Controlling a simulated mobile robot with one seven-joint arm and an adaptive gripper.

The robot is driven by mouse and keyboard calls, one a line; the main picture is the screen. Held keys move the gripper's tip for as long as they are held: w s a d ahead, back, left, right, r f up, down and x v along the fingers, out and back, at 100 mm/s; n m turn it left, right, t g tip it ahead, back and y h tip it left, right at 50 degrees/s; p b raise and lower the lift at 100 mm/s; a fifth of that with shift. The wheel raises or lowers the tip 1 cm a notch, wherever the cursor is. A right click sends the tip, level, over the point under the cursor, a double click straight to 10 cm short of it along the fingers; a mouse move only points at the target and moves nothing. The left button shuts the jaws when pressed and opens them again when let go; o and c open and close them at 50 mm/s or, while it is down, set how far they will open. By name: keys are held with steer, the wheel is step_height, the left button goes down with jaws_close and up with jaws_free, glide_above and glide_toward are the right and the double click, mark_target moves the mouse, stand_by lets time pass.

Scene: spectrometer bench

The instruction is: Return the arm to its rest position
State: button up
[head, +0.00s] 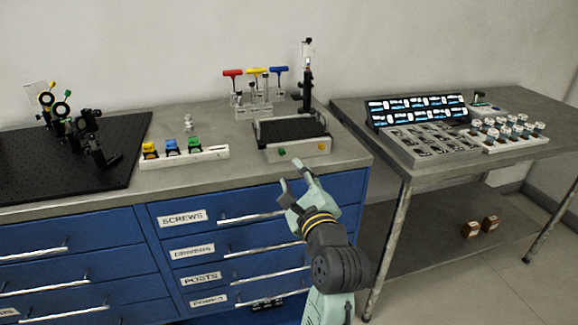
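My arm rises from the bottom of the head view, in front of the blue drawer cabinet (340,190). My gripper (292,174) is at its upper end, near the bench's front edge and just below the grey-white tray device (310,149) in the picture. Its two fingers are apart and nothing shows between them. I cannot tell its exact distance from the bench edge. The arm covers part of the drawer fronts and handles.
On the bench stand a black breadboard (30,180) with optics, a white rack (205,156) with coloured blocks, and a stand with T-handle tools (254,111). A second table (440,178) at right carries trays. Floor shows at lower right.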

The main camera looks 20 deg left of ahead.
steer(key=shift+v, duration=1.1)
